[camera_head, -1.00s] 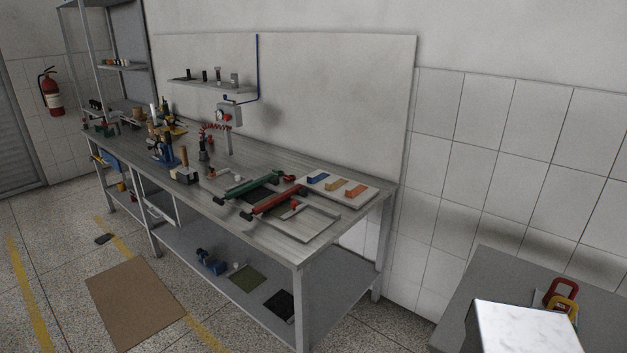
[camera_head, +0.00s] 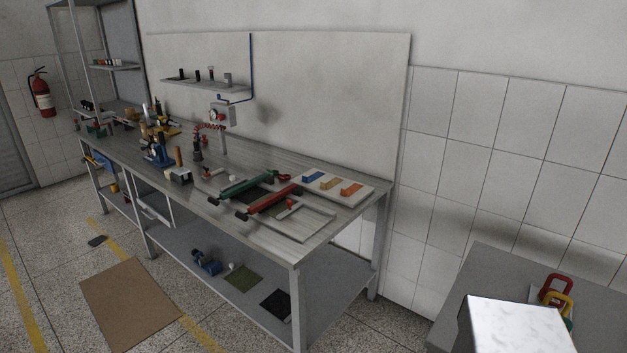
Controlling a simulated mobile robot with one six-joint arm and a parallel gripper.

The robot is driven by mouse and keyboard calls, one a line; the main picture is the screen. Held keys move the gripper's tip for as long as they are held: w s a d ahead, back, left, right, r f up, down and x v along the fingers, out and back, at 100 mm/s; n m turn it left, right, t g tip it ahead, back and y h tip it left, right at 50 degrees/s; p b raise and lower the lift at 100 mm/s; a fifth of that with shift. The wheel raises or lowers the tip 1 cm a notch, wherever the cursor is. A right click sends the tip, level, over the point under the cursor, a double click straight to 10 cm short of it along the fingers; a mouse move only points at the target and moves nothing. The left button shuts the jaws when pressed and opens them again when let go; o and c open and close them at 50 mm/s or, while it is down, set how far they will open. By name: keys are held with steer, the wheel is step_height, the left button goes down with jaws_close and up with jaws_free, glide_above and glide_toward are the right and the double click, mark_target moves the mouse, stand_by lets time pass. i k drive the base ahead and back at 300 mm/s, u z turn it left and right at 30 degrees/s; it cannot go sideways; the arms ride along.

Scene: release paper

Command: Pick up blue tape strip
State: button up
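A blue tape strip (camera_head: 313,176) lies on a pale board (camera_head: 366,193) near the right end of the workbench. It is the leftmost of a row, beside a yellowish strip (camera_head: 329,183) and an orange strip (camera_head: 351,190). The blue strip looks small from here, with one end seeming bent or raised. My gripper does not show in this view, so its state is hidden.
The long workbench (camera_head: 225,197) stands against the wall, crowded with tools at its left. Green and red rollers (camera_head: 272,200) lie just left of the board. A grey table (camera_head: 489,266) holding red and yellow padlocks (camera_head: 557,291) stands at lower right. Floor in front is mostly clear.

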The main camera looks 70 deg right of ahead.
mark_target(315, 175)
steer(key=z, duration=4.1)
steer(key=i, duration=0.1)
steer(key=u, duration=2.7)
steer(key=k, duration=0.95)
steer(key=u, duration=0.2)
steer(key=i, duration=0.65)
steer(key=z, duration=0.05)
